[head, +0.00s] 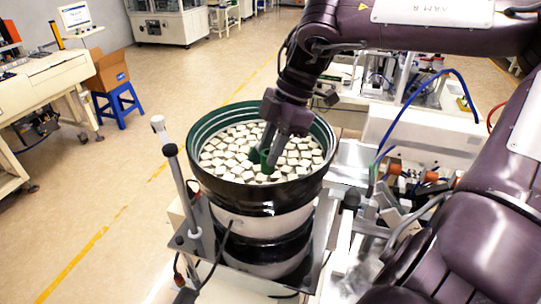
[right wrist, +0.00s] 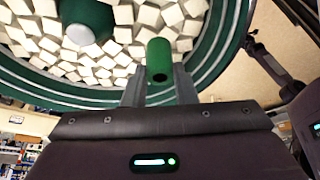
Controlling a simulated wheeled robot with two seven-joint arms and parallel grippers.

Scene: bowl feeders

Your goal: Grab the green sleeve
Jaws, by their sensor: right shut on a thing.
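The green sleeve (head: 266,158) is a short green tube inside the bowl feeder, between the fingertips of my right gripper (head: 267,157). In the right wrist view the sleeve (right wrist: 159,58) stands between the two grey fingers (right wrist: 160,82), with its open end facing the camera. My right gripper is shut on it, low over the white blocks. The bowl feeder (head: 204,127) has a green inner wall and a black outer band. Many white blocks (head: 229,158) cover its floor. My left gripper is not in view.
A post with a white top (head: 173,165) stands at the bowl's left. Machinery with a blue hose (head: 447,75) is at the right. A blue stool (head: 118,104) bearing a cardboard box (head: 107,70) stands at the far left. The floor left of the bowl is clear.

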